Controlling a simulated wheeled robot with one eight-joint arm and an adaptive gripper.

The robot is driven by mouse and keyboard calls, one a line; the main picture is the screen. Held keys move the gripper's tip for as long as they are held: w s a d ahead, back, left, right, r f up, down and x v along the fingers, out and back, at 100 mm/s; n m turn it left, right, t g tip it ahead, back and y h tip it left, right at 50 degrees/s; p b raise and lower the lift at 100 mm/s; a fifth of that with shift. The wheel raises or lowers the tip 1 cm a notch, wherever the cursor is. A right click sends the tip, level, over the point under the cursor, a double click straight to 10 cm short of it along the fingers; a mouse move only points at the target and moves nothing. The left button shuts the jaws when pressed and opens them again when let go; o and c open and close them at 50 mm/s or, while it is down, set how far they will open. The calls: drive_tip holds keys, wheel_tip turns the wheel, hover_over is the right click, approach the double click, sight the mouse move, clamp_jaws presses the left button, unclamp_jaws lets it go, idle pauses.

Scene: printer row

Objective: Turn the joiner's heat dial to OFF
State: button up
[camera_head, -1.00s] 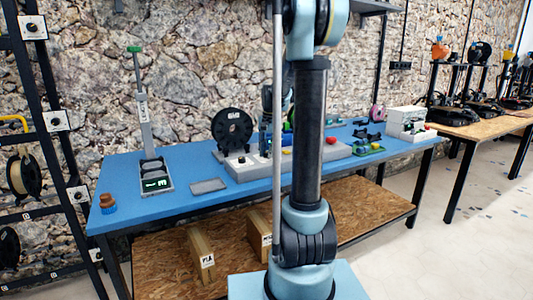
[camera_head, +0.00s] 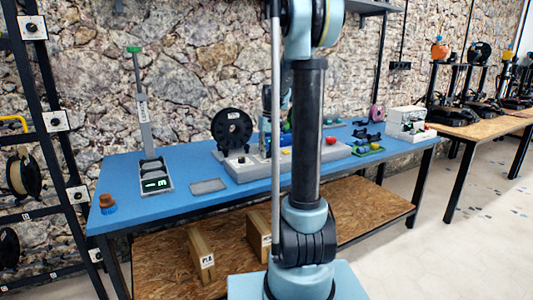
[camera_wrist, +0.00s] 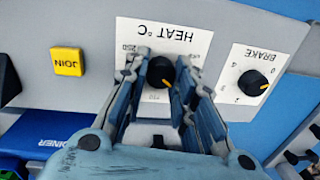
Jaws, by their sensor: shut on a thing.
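In the wrist view the black heat dial (camera_wrist: 160,72) sits on a white plate (camera_wrist: 187,37) marked "HEAT °C", which appears upside down. An orange mark on the dial faces the lower right of the picture. My gripper (camera_wrist: 162,62) has its two fingers on either side of the dial, closed on it. The fingers cover part of the scale, and I cannot read an OFF mark. The grey joiner panel (camera_wrist: 88,18) carries the plate. In the head view my arm hides the gripper and dial.
A yellow JOIN button (camera_wrist: 67,61) and a black BRAKE dial (camera_wrist: 252,83) flank the heat dial. On the blue table (camera_head: 130,208) stand a black spool (camera_head: 232,129) and a scale-like device (camera_head: 156,184). A white box (camera_head: 405,120) is at the right end.

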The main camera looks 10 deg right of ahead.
drive_tip(key=n, duration=0.6)
drive_tip(key=shift+w, duration=0.15)
drive_tip(key=n, duration=0.7)
drive_tip(key=shift+a+g+h, duration=0.1)
drive_tip(key=shift+g+h, duration=0.2)
drive_tip(key=shift+h, duration=0.1)
drive_tip(key=shift+n, duration=0.3)
drive_tip(key=o, duration=1.1)
drive_tip(key=shift+r, duration=0.1)
drive_tip(key=r, duration=0.7)
drive_tip(key=w+r, duration=0.1)
drive_tip(key=r, duration=0.3)
drive_tip(key=shift+r, duration=0.35)
